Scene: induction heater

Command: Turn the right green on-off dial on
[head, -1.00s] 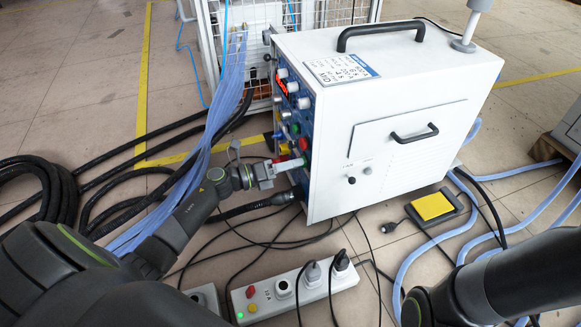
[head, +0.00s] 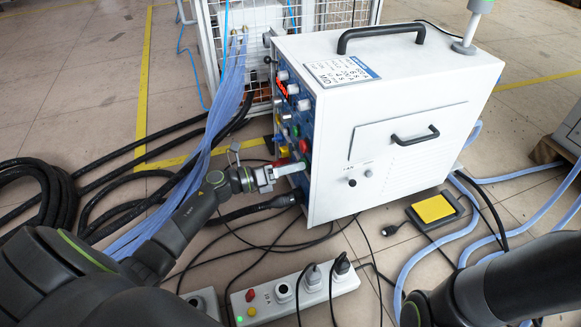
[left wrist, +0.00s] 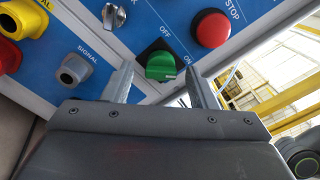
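In the left wrist view the green on-off dial (left wrist: 160,66) sits on a dark square plate on the blue panel, with OFF and ON labels beside it. My left gripper's fingers (left wrist: 159,84) stand apart on either side of the dial. I cannot tell whether they touch it. In the head view my left gripper (head: 294,168) is at the lower front panel of the white heater (head: 400,110), and its tips hide part of the panel. My right arm enters at the bottom right; its gripper is out of view.
A red STOP button (left wrist: 210,28) lies right of the dial; a grey knob (left wrist: 113,17) lies upper left. Grey and yellow SIGNAL connectors are at left. Black hoses (head: 40,185), a power strip (head: 290,292) and a yellow pedal (head: 434,209) lie on the floor.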

